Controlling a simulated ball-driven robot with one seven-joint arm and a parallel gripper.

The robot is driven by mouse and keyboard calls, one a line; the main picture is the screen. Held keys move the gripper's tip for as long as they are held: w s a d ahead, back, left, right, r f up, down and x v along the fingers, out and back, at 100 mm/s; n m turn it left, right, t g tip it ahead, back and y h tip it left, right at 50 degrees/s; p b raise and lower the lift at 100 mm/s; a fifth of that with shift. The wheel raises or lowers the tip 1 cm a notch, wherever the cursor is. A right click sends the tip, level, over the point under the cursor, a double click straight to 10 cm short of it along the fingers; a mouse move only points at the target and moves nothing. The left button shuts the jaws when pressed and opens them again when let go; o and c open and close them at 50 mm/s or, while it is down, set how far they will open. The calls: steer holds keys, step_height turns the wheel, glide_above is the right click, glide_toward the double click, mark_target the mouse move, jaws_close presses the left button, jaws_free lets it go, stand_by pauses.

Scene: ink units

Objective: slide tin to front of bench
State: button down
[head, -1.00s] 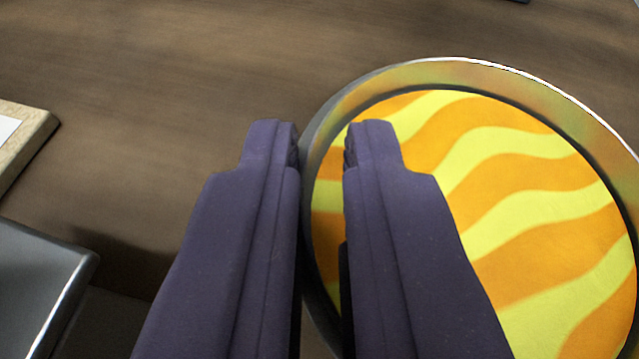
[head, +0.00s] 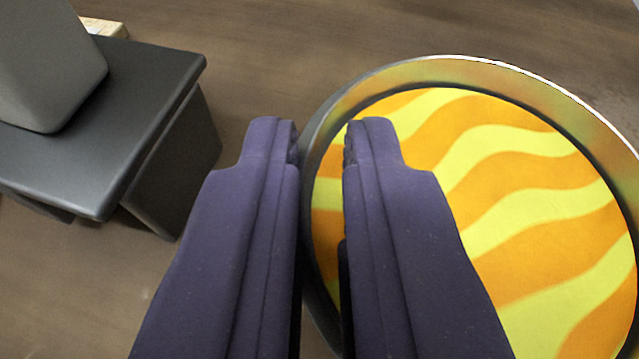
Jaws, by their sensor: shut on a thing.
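The tin (head: 530,170) is a large round one with a metal rim and an orange and yellow wavy face set inside it. It fills the right side of the head view, and its right edge comes close to the picture's edge. My gripper (head: 322,143) has its two dark purple fingers on either side of the tin's left rim and is shut on it. The fingers hide part of the rim and face. I cannot tell whether the tin touches the bench (head: 270,50), a brown wooden surface.
A dark grey stepped stand (head: 150,110) is at the left, apart from my left finger. A lighter grey block (head: 50,65) stands on it. A pale edge of something (head: 104,27) shows behind it. The wood above the fingers is clear.

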steer(key=shift+s+f, duration=0.3)
steer(key=c, duration=1.1)
jaws_free()
steer(key=shift+w+r, duration=0.1)
steer(key=p+v, duration=0.2)
steer(key=v, duration=0.5)
steer(key=shift+r, duration=0.1)
steer(key=shift+s, duration=0.4)
steer(key=shift+w+r, duration=0.1)
